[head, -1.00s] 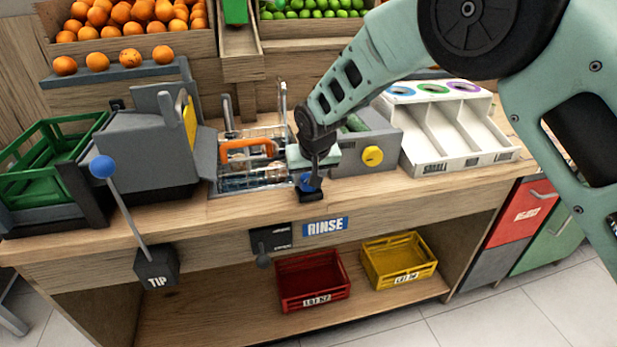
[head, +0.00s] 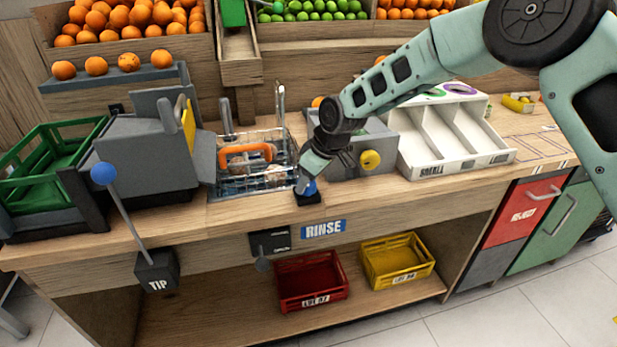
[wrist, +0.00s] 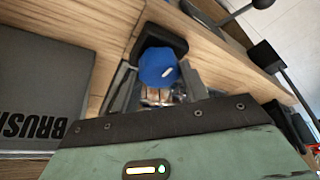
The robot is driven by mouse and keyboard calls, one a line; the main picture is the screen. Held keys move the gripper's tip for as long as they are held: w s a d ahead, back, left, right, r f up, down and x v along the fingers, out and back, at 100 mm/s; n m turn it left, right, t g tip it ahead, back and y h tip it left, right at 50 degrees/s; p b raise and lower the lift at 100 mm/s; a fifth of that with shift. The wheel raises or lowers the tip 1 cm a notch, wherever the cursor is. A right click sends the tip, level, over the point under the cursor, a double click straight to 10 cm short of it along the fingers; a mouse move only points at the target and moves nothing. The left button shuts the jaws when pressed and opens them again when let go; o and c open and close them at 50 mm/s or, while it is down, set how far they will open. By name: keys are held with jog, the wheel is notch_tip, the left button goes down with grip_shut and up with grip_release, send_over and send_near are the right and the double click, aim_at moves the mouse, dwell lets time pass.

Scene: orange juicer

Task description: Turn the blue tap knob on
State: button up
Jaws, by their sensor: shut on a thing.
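The blue tap knob (wrist: 157,66) sits on a small black base (wrist: 150,36) at the counter's front edge, above the RINSE label. In the head view the knob (head: 309,188) is mostly hidden behind my gripper (head: 304,186). In the wrist view my gripper (wrist: 158,88) has its fingers on either side of the knob, shut on it. A small white mark shows on top of the knob. The wire basket with an orange handle (head: 246,151) stands in the sink just left of the knob.
A grey box with a yellow knob (head: 370,160) stands right behind my gripper; the wrist view shows BRUSH lettering (wrist: 45,120) on a grey surface. A white divided tray (head: 455,165) is farther right. A blue-balled TIP lever (head: 104,174) stands at left. Crates sit on the shelf below.

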jog(key=shift+n, duration=0.3)
jog(key=o, duration=1)
jog(key=b+v, duration=0.1)
jog(key=v, duration=1.6)
jog(key=shift+w+d+r+b, duration=0.1)
jog(key=shift+w+r+b, duration=0.1)
jog(key=shift+b, duration=0.15)
jog(key=shift+s, duration=0.1)
jog(key=s+d+f+m+h, duration=0.1)
jog(key=s+d, duration=0.2)
jog(key=s, duration=0.9)
jog(key=s+d+f+m+g+h, duration=0.1)
jog(key=s+d+f+m, duration=0.1)
jog(key=s, duration=1)
jog(key=s+d+f+m+g+h, duration=0.1)
jog(key=s+d, duration=0.3)
jog(key=s, duration=0.7)
jog(key=shift+s+d+f+m, duration=0.4)
jog(key=shift+f, duration=0.3)
